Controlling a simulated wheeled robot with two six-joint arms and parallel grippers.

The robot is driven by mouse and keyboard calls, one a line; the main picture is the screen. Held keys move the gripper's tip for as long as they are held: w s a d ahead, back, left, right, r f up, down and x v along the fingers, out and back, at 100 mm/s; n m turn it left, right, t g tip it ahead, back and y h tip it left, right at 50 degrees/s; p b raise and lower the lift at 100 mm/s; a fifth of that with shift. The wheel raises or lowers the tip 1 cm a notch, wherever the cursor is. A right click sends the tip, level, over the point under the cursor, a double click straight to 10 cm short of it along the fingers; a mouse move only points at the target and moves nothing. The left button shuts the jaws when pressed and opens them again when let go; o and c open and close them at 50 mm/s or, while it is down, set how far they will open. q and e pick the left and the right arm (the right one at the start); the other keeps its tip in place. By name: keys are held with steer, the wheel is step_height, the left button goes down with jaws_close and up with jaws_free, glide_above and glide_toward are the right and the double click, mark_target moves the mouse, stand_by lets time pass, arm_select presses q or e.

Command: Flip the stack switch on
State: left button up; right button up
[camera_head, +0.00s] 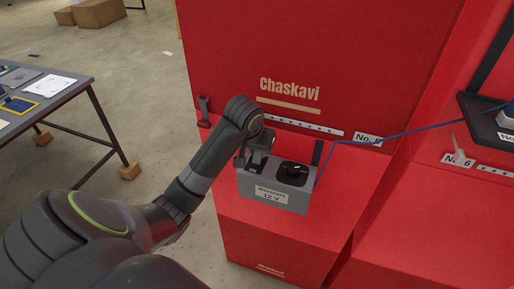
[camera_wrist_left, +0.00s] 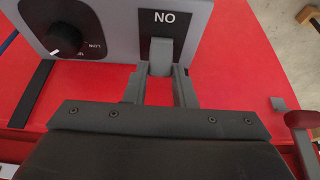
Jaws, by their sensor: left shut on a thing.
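A grey control box (camera_head: 299,198) marked "12 V" sits on a red ledge. It carries a black switch plate and a round black knob (camera_head: 292,174); in the wrist view the box face (camera_wrist_left: 112,18) and knob (camera_wrist_left: 65,39) are at the top left. A light grey switch lever (camera_wrist_left: 160,57) stands in front of the black plate (camera_wrist_left: 174,18), whose "ON" lettering appears upside down. My left gripper (camera_wrist_left: 160,85) is shut on the lever, one finger on each side. In the head view this gripper (camera_head: 246,152) is over the switch side of the box, hiding most of the lever.
A tall red panel (camera_head: 320,50) marked "Chaskavi" rises behind the box. A blue cable (camera_head: 400,133) runs right to a black tray (camera_head: 484,124). A small grey lever (camera_head: 458,150) stands near label 6. A table (camera_head: 60,98) with papers is at the left; grey floor lies between.

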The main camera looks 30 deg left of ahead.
mark_target(257, 155)
arm_select(q)
steer(key=shift+s+d+f+t+y, duration=0.15)
steer(key=shift+s+t, duration=0.2)
steer(key=shift+t, duration=0.25)
steer(key=shift+s+r+t+y, duration=0.15)
steer(key=shift+s+t, duration=0.15)
steer(key=shift+t, duration=0.3)
steer(key=shift+s+d+f+t+b, duration=0.1)
steer(key=shift+s+f+t+b, duration=0.3)
steer(key=shift+t, duration=0.4)
steer(key=t+b, duration=0.1)
steer(key=s+t+y+b, duration=0.1)
steer(key=t+b, duration=0.1)
steer(key=shift+s+d+f, duration=0.1)
steer(key=shift+d+f, duration=0.05)
steer(key=shift+f, duration=0.05)
steer(key=shift+s+t+b, duration=0.15)
steer(key=shift+t+b, duration=0.5)
steer(key=shift+t, duration=0.05)
steer(key=shift+r, duration=0.1)
steer(key=o, duration=1)
